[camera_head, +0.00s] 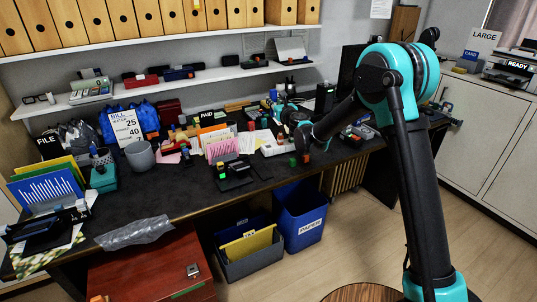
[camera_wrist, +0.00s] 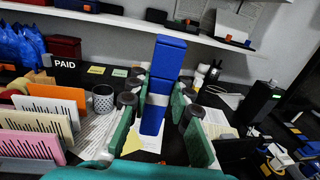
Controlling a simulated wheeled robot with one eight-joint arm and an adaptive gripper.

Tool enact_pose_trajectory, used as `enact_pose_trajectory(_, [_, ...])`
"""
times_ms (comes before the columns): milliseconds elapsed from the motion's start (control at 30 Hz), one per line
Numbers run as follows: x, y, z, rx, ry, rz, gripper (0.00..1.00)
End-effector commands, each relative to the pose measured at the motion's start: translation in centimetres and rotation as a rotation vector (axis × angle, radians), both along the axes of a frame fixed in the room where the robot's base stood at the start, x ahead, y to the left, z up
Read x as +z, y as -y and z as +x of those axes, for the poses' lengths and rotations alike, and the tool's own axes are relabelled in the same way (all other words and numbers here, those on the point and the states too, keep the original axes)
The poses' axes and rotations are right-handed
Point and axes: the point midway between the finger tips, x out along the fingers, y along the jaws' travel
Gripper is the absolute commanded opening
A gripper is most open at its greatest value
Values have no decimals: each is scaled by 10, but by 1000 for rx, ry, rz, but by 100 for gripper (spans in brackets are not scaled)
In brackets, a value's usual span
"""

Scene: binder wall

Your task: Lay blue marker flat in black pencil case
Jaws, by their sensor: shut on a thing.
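The blue marker (camera_wrist: 165,85) stands upright, slightly tilted, between the green fingers of my gripper (camera_wrist: 154,108) in the wrist view. My gripper is shut on it. In the head view my gripper (camera_head: 301,138) is above the right part of the dark desk, and the marker cannot be made out there. Dark cases lie on the wall shelf: one (camera_head: 253,61) with an orange mark, and an open one (camera_head: 291,50) with its pale lid raised. They also show at the top of the wrist view. I cannot tell for sure which is the black pencil case.
A red case (camera_head: 140,79) and a blue case (camera_head: 178,73) share the shelf (camera_head: 215,74). The desk (camera_head: 185,199) holds papers, a grey cup (camera_head: 140,155) and pink and orange cards (camera_head: 219,145). A dark upright box (camera_wrist: 258,102) stands right of my gripper. The desk's front middle is fairly clear.

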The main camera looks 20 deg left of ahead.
Motion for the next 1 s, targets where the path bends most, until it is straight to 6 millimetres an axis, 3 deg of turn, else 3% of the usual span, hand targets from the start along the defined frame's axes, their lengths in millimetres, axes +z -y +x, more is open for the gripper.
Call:
enact_pose_trajectory(167, [3,-18,-9,23,0,0,0])
enact_pose_trajectory(567, [-4,-19,-9,24,0,0,0])
enact_pose_trajectory(1000, [-104,-19,-9,24,0,0,0])
